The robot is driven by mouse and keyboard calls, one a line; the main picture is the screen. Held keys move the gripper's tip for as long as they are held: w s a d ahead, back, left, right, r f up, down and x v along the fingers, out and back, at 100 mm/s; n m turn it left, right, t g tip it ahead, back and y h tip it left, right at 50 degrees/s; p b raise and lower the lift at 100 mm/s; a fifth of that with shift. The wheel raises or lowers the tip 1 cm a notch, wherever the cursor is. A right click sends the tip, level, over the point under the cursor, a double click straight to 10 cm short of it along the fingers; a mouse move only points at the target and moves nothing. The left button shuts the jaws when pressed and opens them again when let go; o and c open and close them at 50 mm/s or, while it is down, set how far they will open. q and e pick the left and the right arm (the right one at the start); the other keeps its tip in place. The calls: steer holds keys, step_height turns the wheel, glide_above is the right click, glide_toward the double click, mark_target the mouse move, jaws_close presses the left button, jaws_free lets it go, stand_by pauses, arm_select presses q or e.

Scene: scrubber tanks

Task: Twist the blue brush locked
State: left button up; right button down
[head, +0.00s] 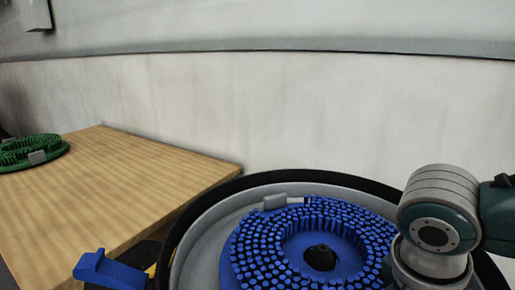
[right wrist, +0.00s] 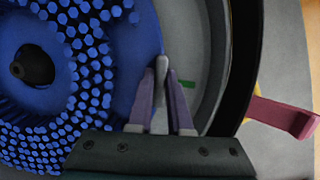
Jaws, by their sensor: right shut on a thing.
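The blue brush (head: 300,222), a round disc with dense blue bristles and an open centre around a dark hub (head: 321,257), sits inside the grey ring of the scrubber. A grey tab (head: 275,202) shows on its far rim in the head view. The brush (right wrist: 75,110) fills the left of the right wrist view. There my right gripper (right wrist: 161,75) is shut on another grey tab (right wrist: 159,110) at the brush's edge. In the head view my right arm comes down over the brush's right side, and its fingertips are hidden. My left gripper is not in view.
A green mark (right wrist: 187,84) is on the grey ring beside my fingers. A red lever (right wrist: 285,115) and a blue lever (head: 110,270) stick out from the scrubber. A wooden table (head: 110,180) at the left holds a green brush (head: 32,152).

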steer(key=shift+s+a, duration=0.1)
steer(key=shift+a, duration=0.1)
steer(key=c, duration=0.8)
jaws_free()
steer(key=shift+a, duration=0.1)
steer(key=shift+o, duration=0.2)
steer(key=shift+s+f, duration=0.15)
steer(key=p+v, duration=0.2)
steer(key=v, duration=0.8)
steer(key=shift+p, duration=0.3)
